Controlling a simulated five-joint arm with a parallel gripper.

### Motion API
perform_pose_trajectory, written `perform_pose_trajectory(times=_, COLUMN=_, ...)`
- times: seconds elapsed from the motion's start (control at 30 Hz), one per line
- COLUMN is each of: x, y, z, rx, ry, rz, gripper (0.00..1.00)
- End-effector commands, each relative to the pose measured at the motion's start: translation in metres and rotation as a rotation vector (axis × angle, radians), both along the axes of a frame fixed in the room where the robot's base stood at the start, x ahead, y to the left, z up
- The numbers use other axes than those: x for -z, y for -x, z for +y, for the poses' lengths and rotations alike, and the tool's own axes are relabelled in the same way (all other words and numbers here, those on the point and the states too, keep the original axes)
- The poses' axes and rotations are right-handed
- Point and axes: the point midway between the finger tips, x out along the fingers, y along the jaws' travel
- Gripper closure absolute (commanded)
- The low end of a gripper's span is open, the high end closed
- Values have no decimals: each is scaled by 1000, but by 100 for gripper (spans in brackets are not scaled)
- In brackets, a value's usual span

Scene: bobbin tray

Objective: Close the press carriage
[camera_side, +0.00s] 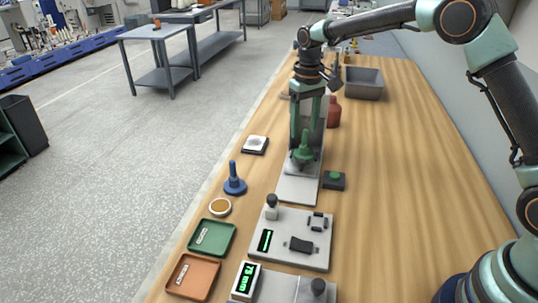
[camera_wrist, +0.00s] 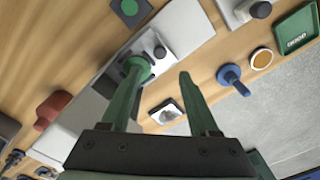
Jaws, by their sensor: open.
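The press is a long pale grey base (camera_side: 297,189) lying lengthwise on the bench, and it crosses the wrist view diagonally (camera_wrist: 178,32). I cannot clearly make out the carriage's edges or how far it stands open. A green bobbin-shaped piece (camera_side: 303,155) stands upright on the press; it also shows in the wrist view (camera_wrist: 137,67), partly behind my left finger. My gripper (camera_side: 305,138) is open and points down over this green piece. In the wrist view its green fingers (camera_wrist: 160,72) are spread, with the piece nearer the left finger. Contact cannot be told.
A green-button box (camera_side: 334,181) sits right of the press. A red bottle (camera_side: 333,113) and grey bin (camera_side: 364,97) stand behind. The bench's right is clear.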

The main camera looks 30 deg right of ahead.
Motion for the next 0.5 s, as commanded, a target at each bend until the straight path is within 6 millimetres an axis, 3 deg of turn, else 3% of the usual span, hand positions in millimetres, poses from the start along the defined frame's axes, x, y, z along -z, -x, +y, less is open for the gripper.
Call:
perform_pose_trajectory(times=0.2, x=-20, y=0, z=0, rx=0, ry=0, rz=-1, gripper=39)
perform_pose_trajectory(times=0.5, x=-21, y=0, z=0, rx=0, ry=0, rz=0, gripper=39)
